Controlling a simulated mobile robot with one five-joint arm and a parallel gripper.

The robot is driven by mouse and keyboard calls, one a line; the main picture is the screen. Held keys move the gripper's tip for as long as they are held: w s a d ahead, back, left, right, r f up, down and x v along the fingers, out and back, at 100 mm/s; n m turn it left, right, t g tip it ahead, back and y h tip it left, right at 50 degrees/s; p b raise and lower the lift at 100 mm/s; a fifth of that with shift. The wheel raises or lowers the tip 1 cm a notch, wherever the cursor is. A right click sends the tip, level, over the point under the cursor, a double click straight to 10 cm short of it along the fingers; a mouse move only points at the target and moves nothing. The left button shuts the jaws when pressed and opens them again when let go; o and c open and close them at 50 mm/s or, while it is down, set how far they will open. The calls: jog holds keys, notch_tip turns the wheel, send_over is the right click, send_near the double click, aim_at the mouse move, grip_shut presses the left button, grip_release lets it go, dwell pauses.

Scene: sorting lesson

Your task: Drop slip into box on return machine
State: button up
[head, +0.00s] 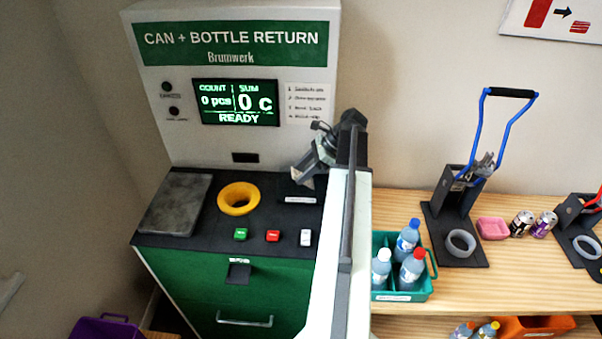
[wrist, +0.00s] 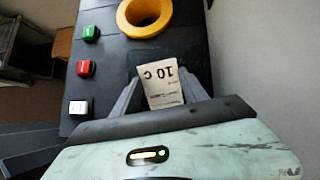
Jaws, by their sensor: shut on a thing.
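The slip (wrist: 160,80) is a pale paper marked "10 C", upside down in the wrist view. My gripper (wrist: 160,92) is shut on it, with a grey finger on each side. In the head view my gripper (head: 304,177) is over the right rear part of the dark top of the return machine (head: 180,262). A small white strip (head: 300,200) shows on the top just below the gripper; I cannot tell if it is a label. A dark area lies behind the slip in the wrist view. I cannot make out the box clearly; my arm hides part of that side.
The yellow ring (head: 238,198) and grey plate (head: 176,204) are left of my gripper. Green (head: 240,234), red (head: 272,236) and white (head: 306,237) buttons line the front. The screen (head: 236,102) reads 0 pcs, READY. A bottle crate (head: 404,296) stands right of my arm.

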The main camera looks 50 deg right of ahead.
jog(key=shift+f, duration=0.2)
jog(key=o, duration=1)
jog(key=shift+d+r+p, duration=0.15)
jog(key=shift+r+p, duration=0.15)
jog(key=p+v, duration=0.5)
jog(key=v, duration=0.2)
jog(key=shift+s, duration=0.15)
